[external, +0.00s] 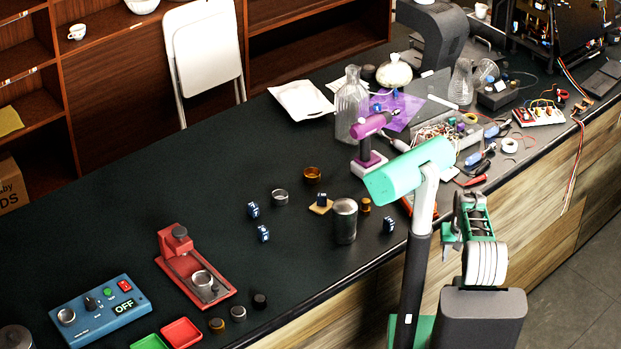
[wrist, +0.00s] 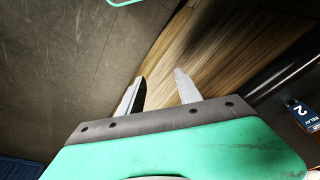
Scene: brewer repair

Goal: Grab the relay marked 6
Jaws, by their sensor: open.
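Several small dark-blue relays are on the black counter in the external view: two at the left (external: 253,209) (external: 263,233), one on a tan pad (external: 322,199), and one near the front edge (external: 389,225). Their numbers are too small to read there. In the wrist view, a relay marked 2 (wrist: 306,112) shows at the right edge. I cannot make out a relay marked 6. My gripper (wrist: 160,78) is open and empty, its two fingers apart over the wood front and grey floor. It is away from the relays.
A metal canister (external: 345,222) stands beside the front relay. A red press (external: 195,270) and a blue control box (external: 100,310) are at the left. A purple tool (external: 370,130), glass bottle (external: 351,105) and cluttered wiring fill the back right. The counter's middle left is clear.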

